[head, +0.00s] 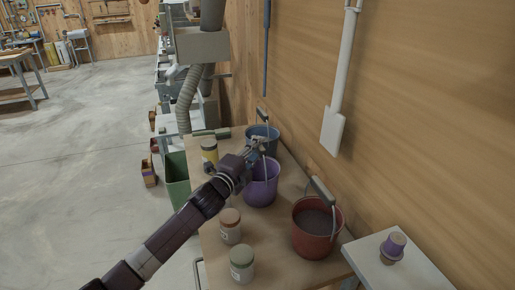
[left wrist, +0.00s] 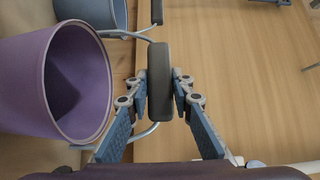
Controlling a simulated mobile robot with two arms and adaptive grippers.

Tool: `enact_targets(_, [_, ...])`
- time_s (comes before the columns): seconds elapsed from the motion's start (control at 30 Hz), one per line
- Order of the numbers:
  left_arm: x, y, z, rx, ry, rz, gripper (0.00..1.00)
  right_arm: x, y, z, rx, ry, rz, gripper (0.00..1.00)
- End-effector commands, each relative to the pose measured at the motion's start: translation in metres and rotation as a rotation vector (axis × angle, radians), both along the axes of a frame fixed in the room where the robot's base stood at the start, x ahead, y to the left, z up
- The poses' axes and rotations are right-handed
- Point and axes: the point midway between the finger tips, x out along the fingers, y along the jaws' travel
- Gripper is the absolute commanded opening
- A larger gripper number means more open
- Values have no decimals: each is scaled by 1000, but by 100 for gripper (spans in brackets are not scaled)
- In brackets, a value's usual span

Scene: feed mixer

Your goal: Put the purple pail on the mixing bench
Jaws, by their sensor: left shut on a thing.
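The purple pail (head: 261,185) is at the middle of the wooden bench (head: 217,235) in the head view; whether its base touches the top I cannot tell. It looks empty. In the left wrist view the pail (left wrist: 55,82) is at the left, its open mouth facing right. My left gripper (head: 262,146) is at the pail's upper rim. In the left wrist view its fingers (left wrist: 160,82) are shut on the dark grip of the pail's handle (left wrist: 159,104). My right gripper is in neither view.
A blue pail (head: 263,135) stands behind and a red, filled pail (head: 316,232) in front. A yellow jar (head: 209,152) and two jars, one with a brown lid (head: 230,226) and one with a green lid (head: 241,264), line the left edge. A wooden wall (head: 420,120) bounds the right.

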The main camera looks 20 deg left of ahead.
Motion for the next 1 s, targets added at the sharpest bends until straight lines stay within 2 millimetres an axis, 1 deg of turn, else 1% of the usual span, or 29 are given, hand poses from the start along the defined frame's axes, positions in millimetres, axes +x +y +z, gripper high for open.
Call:
enact_targets(0.07, [0,0,2,0,-3,-1,0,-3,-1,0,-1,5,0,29])
enact_targets(0.27, [0,0,-1,0,-2,-1,0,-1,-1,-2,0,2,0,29])
enact_targets(0.3, [0,0,-3,0,0,0,22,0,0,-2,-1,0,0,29])
enact_targets(0.43, [0,0,-2,0,0,0,36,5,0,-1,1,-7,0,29])
enact_targets(0.47, [0,0,-2,0,0,0,38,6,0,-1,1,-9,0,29])
enact_targets(0.8, [-1,0,1,1,0,0,38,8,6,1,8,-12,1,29])
enact_targets(0.87, [-5,1,-1,1,1,-1,38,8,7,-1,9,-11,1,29])
enact_targets(1.0, [-24,5,-3,2,1,-1,38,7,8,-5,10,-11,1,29])
